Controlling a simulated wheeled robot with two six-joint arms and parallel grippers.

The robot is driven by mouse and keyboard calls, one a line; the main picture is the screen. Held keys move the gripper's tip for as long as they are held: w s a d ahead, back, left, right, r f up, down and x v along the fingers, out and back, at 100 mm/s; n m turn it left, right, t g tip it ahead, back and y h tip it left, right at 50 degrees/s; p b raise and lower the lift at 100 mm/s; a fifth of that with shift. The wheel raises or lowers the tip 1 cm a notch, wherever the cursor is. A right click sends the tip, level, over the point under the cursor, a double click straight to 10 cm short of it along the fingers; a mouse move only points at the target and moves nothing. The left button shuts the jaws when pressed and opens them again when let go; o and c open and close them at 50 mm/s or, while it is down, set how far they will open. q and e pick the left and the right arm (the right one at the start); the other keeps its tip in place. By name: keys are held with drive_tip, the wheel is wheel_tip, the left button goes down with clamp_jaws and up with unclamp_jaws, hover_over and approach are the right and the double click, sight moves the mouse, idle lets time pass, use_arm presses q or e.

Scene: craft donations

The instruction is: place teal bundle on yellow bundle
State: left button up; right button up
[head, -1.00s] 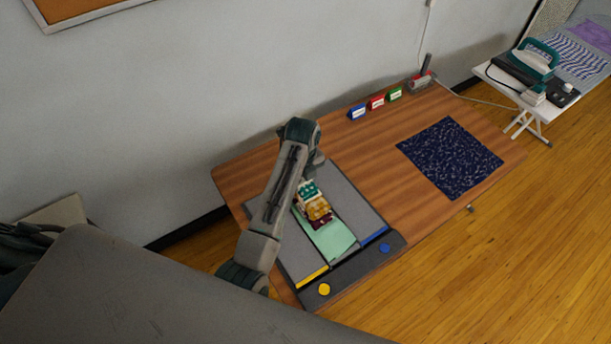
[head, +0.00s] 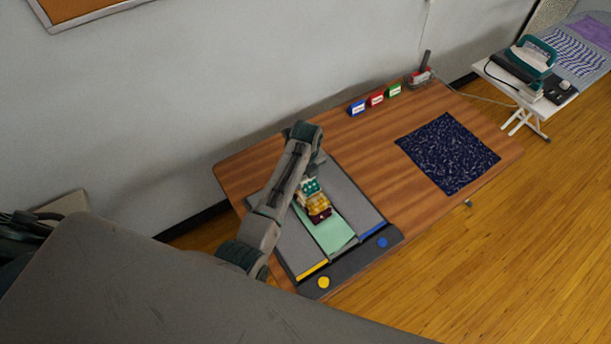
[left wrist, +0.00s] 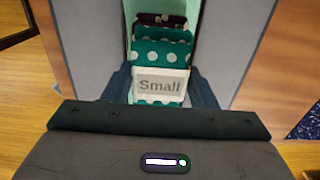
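The teal bundle (head: 310,187), dotted white, shows just beyond the end of my left arm in the head view. In the left wrist view the teal bundle (left wrist: 162,52) carries a label reading "Small". My left gripper (left wrist: 161,88) has a dark finger against each side of it and looks shut on it. The yellow bundle (head: 317,203) sits directly below the teal one, which seems to rest on it or nearly so; any gap is hidden. A maroon bundle (head: 321,215) lies under the yellow one; its edge (left wrist: 160,19) shows in the wrist view. My right gripper is not in view.
The bundles stand in the green middle lane (head: 333,238) of a grey tray (head: 349,193), with yellow and blue marked lanes beside it. A dark speckled mat (head: 447,153) lies right. Blue, red and green label blocks (head: 376,100) stand along the back. An iron (head: 533,58) is far right.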

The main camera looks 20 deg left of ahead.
sight(306, 177)
use_arm(q)
drive_tip(key=shift+o, duration=1.3)
drive_tip(key=shift+r, duration=0.1)
drive_tip(key=shift+r, duration=0.5)
wheel_tip(306, 177, up, 8)
drive_tip(key=b, duration=0.3)
drive_tip(key=shift+s+r, duration=0.1)
drive_tip(key=shift+r, duration=1.5)
